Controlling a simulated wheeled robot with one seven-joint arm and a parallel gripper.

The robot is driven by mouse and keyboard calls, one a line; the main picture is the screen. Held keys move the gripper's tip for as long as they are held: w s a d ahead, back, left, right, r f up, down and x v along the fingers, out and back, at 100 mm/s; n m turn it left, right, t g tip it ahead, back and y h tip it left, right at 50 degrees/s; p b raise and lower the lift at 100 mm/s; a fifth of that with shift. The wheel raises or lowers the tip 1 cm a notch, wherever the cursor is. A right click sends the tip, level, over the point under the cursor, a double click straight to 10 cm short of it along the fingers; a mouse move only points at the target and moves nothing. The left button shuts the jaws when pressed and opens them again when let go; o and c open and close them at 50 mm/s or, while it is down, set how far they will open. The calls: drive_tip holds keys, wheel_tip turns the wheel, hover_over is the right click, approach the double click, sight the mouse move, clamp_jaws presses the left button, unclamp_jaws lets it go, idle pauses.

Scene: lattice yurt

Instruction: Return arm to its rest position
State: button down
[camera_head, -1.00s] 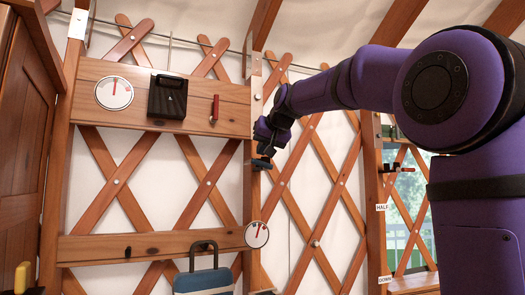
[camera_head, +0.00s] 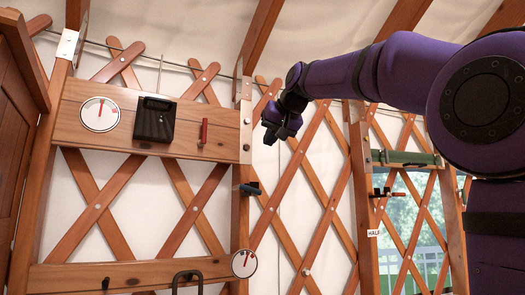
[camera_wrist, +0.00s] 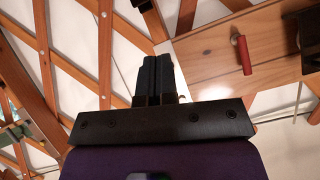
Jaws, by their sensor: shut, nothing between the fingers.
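My purple arm reaches in from the right in the head view. My gripper (camera_head: 273,135) hangs at its end in front of the lattice wall, right of the upper wooden board. In the wrist view my gripper (camera_wrist: 158,60) shows two dark fingers pressed together with nothing between them. It touches nothing that I can see.
The upper board (camera_head: 75,130) carries a dial (camera_head: 100,114), a black box (camera_head: 154,119) and a red handle (camera_head: 203,132). A dark bracket (camera_head: 250,188) juts from the post below my gripper. A second dial (camera_head: 244,263) is lower. A window (camera_head: 410,210) is at right.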

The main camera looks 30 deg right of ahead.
drive_tip(key=shift+s+r, duration=0.3)
drive_tip(key=shift+s, duration=0.1)
idle(0.3)
